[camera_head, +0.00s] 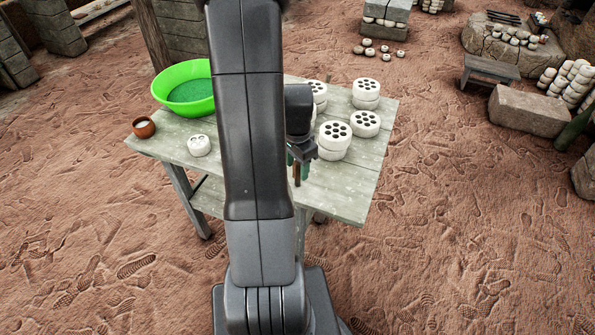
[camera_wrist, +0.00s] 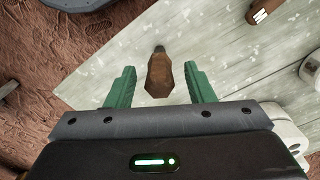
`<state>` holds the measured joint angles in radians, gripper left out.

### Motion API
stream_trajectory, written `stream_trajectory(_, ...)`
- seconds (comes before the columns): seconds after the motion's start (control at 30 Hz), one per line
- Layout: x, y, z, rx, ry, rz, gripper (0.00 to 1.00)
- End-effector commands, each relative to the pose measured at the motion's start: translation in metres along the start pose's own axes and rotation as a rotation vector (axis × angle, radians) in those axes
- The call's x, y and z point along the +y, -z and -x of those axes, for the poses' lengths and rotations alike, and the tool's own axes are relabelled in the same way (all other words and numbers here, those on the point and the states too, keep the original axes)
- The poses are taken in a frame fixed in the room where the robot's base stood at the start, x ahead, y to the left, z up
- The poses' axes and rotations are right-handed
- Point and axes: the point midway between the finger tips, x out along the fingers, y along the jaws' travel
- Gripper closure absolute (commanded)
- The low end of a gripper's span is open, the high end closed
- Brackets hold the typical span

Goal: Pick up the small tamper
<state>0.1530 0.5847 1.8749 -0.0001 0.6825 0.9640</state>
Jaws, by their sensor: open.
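The small tamper (camera_wrist: 158,76) is a brown wooden piece with a narrow, darker end. In the wrist view it lies in the gap between the green fingers of my gripper (camera_wrist: 150,88), with clear space on both sides. The fingers are apart and do not visibly touch it. In the head view, my gripper (camera_head: 302,168) is low over the front of the table, and a brown strip of the tamper (camera_head: 297,176) shows beside the green fingers. My arm hides part of the table there.
The grey wooden table (camera_head: 345,195) carries several white perforated discs (camera_head: 336,132), a green basin (camera_head: 184,86), a brown cup (camera_head: 144,128) and a small white piece (camera_head: 199,146). Discs stand close behind my gripper. The table's front right is bare.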

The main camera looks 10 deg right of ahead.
Motion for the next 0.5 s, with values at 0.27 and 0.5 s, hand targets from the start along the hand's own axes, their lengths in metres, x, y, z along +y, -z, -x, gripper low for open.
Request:
stream_trajectory(0.27, 0.0003, 0.0003, -0.0173, 0.0, 0.0, -0.001, 0.52)
stream_trajectory(0.5, 0.0003, 0.0003, -0.0169, 0.0, 0.0, -0.001, 0.69)
